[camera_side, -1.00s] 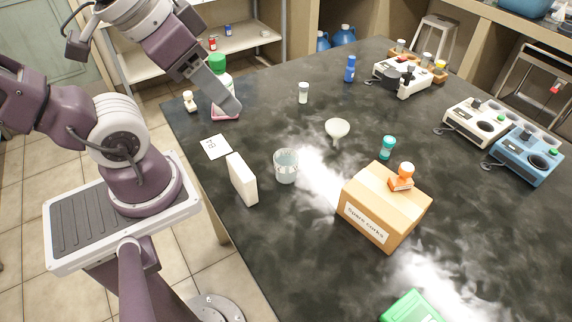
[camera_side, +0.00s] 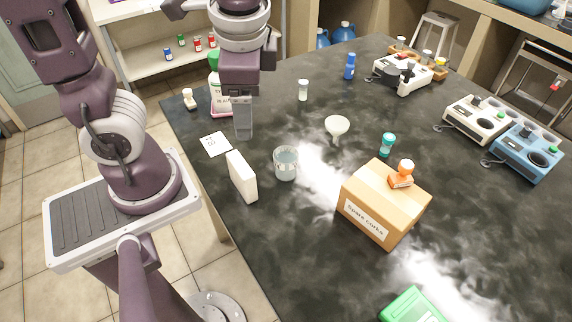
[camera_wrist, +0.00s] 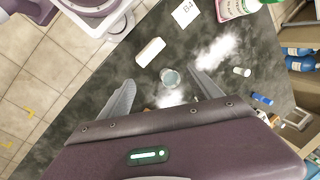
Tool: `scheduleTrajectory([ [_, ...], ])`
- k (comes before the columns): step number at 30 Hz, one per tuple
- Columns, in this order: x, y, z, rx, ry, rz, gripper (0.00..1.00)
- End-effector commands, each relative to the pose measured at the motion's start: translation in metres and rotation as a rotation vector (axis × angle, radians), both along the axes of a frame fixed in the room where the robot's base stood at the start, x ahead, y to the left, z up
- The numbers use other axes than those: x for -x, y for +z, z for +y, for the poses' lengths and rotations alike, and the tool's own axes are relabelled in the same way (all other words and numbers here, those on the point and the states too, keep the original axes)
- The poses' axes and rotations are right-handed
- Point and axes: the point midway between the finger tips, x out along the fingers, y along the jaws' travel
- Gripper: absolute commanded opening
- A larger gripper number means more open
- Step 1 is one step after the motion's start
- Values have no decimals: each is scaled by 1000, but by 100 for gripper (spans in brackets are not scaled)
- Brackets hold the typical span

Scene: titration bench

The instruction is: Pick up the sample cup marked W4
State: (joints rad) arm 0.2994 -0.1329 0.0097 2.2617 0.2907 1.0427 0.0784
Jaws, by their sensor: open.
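No W4 mark can be read in either view, so I cannot tell which container is the sample cup. Small capped containers stand on the dark bench: a grey-white one (camera_side: 303,90), a blue one (camera_side: 350,67), a teal one (camera_side: 387,145) and a cream one (camera_side: 189,99). My gripper (camera_side: 243,130) points down above the left part of the bench, empty. In the wrist view its fingers (camera_wrist: 162,82) are spread apart, with the clear beaker (camera_wrist: 170,77) visible between them.
The beaker (camera_side: 286,163), a white block (camera_side: 241,177) and a card (camera_side: 216,144) are near my gripper. A pink-and-green bottle (camera_side: 214,99) stands just behind it. The box (camera_side: 380,211), a funnel (camera_side: 337,128) and white and blue instruments (camera_side: 522,156) stand farther right.

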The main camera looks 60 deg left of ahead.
Motion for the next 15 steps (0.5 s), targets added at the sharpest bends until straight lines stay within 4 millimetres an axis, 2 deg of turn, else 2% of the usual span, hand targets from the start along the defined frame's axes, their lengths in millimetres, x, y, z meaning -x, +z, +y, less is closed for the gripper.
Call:
scheduleTrajectory([
  [3,-26,-41,-8,-230,-266,226,74],
  [7,-51,-93,-21,-507,-564,428,74],
  [12,-70,-155,-36,-824,-868,598,74],
  [15,-74,-175,-41,-931,-964,643,74],
])
